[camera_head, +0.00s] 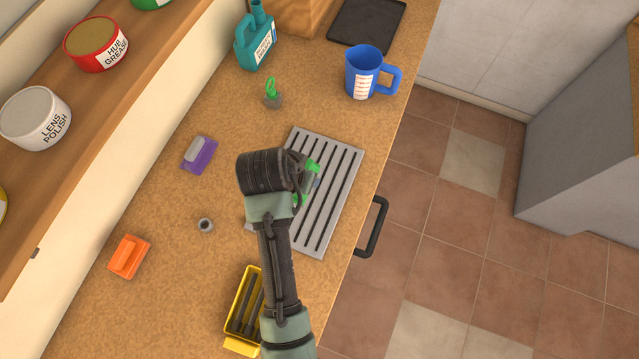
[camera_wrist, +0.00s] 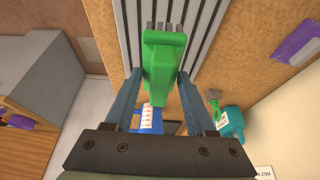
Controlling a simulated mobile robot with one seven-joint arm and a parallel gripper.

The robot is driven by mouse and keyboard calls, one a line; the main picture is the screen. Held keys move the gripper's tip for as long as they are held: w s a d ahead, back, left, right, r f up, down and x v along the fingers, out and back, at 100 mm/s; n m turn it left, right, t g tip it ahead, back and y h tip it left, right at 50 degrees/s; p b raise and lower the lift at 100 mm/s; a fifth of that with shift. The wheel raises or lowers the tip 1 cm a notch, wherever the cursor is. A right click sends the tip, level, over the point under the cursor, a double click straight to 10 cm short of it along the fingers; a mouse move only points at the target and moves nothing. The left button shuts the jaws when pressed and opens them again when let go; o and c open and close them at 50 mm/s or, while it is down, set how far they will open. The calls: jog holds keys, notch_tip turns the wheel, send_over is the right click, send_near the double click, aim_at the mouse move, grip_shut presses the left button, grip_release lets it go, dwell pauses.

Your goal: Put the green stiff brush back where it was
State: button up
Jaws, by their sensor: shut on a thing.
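A green brush (camera_wrist: 163,65) is between the two fingers of my gripper (camera_wrist: 158,78) in the wrist view, and the gripper is shut on it. Grey bits show at its far end. In the head view my gripper (camera_head: 309,182) is over the grey slatted rack (camera_head: 340,150), and only small green parts of the brush (camera_head: 313,166) show past my wrist. I cannot tell whether the brush touches the rack (camera_wrist: 205,12). Another small item with a green looped handle and grey base (camera_head: 272,94) stands on the counter behind the rack.
A purple-and-grey block (camera_head: 204,158), an orange block (camera_head: 128,257) and a small grey ring (camera_head: 205,225) lie to the left. A yellow bin (camera_head: 242,300) is in front. A teal bottle (camera_head: 254,45), blue jug (camera_head: 362,75) and black tray (camera_head: 368,22) are at the back.

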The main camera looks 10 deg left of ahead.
notch_tip(320, 180, down, 5)
jog(key=shift+s+a+f, duration=0.1)
jog(key=shift+s, duration=0.05)
jog(key=shift+f+p, duration=0.4)
jog(key=shift+f, duration=1.75)
jog(key=shift+f, duration=0.15)
jog(key=o, duration=1.2)
